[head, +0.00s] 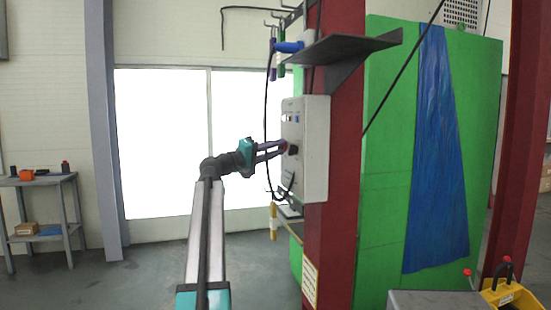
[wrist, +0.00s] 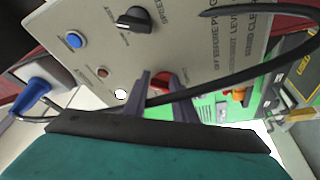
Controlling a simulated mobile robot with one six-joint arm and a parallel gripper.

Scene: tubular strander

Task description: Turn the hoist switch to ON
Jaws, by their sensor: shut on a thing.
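A pale grey control box (head: 316,150) is mounted on a dark red column. Its front panel (wrist: 190,40) fills the upper part of the wrist view. My gripper (head: 284,149) reaches the panel from the left in the head view. In the wrist view its two dark fingers (wrist: 160,82) are shut on a red switch knob (wrist: 164,80), mostly hidden between them. I cannot read its ON and OFF marks or its angle.
A blue button (wrist: 74,41), a small red one (wrist: 103,72) and a white lamp (wrist: 121,94) are on the panel. A black cable (wrist: 225,86) crosses before it. A grey shelf (head: 340,46) juts out above the box.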

